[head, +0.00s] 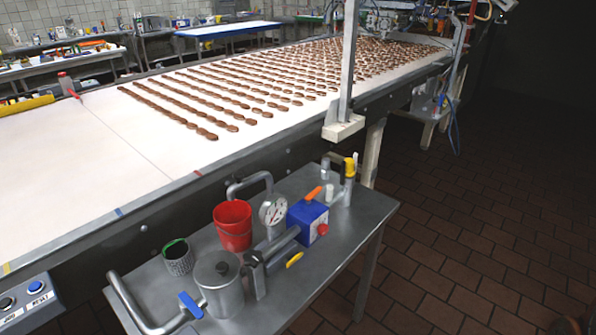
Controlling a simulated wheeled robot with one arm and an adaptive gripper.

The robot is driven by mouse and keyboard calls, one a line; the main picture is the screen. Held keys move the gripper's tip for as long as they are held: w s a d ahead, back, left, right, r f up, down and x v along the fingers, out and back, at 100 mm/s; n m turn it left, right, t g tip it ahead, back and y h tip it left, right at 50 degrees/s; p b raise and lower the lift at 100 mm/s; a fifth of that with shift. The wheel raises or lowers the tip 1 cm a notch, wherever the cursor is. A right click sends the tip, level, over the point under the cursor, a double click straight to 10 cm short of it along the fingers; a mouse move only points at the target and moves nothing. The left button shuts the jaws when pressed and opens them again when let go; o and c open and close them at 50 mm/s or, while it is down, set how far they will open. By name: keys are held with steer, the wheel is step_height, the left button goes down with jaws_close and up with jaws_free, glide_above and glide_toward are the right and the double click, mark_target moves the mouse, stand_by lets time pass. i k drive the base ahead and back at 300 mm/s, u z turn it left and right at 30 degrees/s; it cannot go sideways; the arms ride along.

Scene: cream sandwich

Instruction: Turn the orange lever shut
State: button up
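The orange lever (313,193) sits at the top of a blue box (307,220) on the grey metal side table (345,245). It points up and to the right, tilted. The box has a red knob on its right face. A pipe fitting with a yellow part (350,167) stands just behind and to the right of the lever. I cannot make out how the lever joins the pipework. My gripper is not recognisable in the head view.
On the table are a round gauge (273,210), a red bucket (232,226), a dark cup (177,257), a metal pot (219,284), a blue handle (190,304) and a yellow handle (294,259). A conveyor (120,150) runs behind. Tiled floor (470,240) is open at right.

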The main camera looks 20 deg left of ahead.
mark_target(315, 192)
steer(key=u, duration=0.9)
steer(key=i, duration=1.05)
steer(key=u, duration=1.05)
